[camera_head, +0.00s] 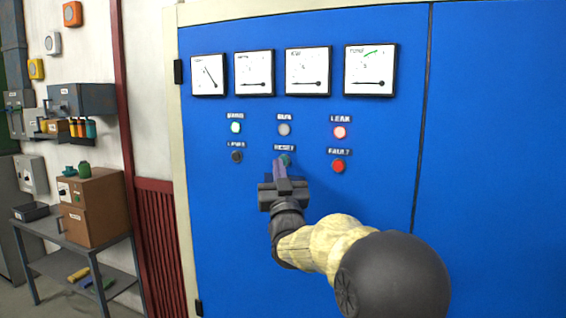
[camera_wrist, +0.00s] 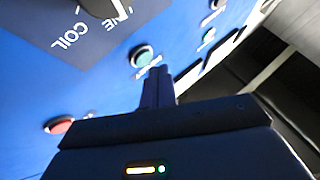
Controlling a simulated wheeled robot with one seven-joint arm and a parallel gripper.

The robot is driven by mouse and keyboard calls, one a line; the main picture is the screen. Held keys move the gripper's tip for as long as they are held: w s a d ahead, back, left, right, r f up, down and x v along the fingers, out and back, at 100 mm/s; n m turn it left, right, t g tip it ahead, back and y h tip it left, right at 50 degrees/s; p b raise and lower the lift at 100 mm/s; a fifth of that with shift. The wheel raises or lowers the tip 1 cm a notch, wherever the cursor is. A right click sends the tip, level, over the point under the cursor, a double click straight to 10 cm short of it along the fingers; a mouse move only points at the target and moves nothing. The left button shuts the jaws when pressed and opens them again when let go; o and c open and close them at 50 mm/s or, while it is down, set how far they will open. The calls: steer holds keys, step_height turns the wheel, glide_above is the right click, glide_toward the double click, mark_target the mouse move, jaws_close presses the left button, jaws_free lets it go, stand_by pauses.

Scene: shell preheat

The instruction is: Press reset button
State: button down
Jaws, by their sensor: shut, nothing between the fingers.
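The green reset button (camera_head: 287,160) sits on the blue cabinet door, under its RESET label (camera_head: 284,148), partly hidden by my fingers in the head view. My gripper (camera_head: 279,167) is shut and empty, its fingers pointing at the door just beside and below the button. In the wrist view a green button (camera_wrist: 141,57) shows just beyond and left of my shut fingertips (camera_wrist: 158,73). A small gap shows there between tips and button in the picture. I cannot tell whether they touch.
A red FAULT button (camera_head: 338,166) is to the right and a dark knob (camera_head: 237,156) to the left. Lamps (camera_head: 284,129) and gauges (camera_head: 308,71) are above. A dark labelled plate (camera_wrist: 95,30) shows in the wrist view. A shelf (camera_head: 75,250) stands at the left.

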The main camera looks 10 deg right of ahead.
steer(key=shift+w, duration=0.1)
steer(key=shift+w+d+b, duration=0.25)
steer(key=shift+b, duration=0.15)
steer(key=shift+w+d, duration=0.25)
steer(key=shift+w, duration=0.05)
stand_by(0.9)
steer(key=shift+s+a+b, duration=0.1)
steer(key=shift+b, duration=0.4)
steer(key=shift+s+a+f, duration=0.1)
steer(key=shift+s, duration=0.05)
steer(key=shift+s+a+b, duration=0.3)
steer(key=shift+s+b, duration=0.1)
steer(key=shift+b, duration=0.25)
